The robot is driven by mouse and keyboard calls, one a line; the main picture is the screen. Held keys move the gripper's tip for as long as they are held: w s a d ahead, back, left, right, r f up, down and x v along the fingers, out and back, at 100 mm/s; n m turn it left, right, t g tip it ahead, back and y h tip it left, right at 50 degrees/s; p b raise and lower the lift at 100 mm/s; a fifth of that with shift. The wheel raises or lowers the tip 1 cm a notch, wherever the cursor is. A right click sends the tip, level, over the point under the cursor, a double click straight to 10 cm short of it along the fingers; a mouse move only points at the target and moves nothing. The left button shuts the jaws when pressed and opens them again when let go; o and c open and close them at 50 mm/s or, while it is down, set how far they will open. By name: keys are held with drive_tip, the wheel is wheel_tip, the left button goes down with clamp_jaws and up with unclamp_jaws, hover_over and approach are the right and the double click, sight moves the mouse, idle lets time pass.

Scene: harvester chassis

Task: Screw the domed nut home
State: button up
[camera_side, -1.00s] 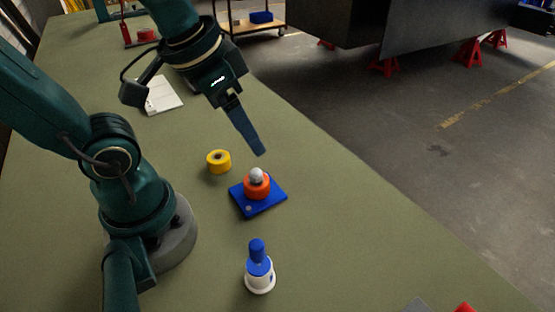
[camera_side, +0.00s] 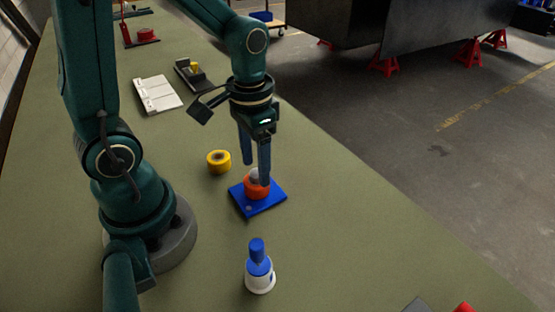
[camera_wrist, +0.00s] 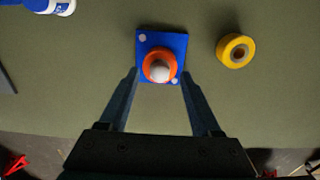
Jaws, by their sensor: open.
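The domed nut (camera_side: 256,175) is a pale grey ball-topped piece sitting on an orange round base (camera_side: 255,190), which stands on a blue square plate (camera_side: 270,205) on the bench.
A yellow tape roll (camera_side: 218,161) lies close beside the plate. A white and blue bottle (camera_side: 259,272) stands nearer the camera. The bench to the plate's right is clear.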

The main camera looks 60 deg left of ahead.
drive_tip(key=shift+f, duration=0.3)
clamp_jaws()
drive_tip(key=shift+c, duration=1.4)
unclamp_jaws()
clamp_jaws()
drive_tip(key=m, duration=0.3)
drive_tip(key=shift+m, duration=1.1)
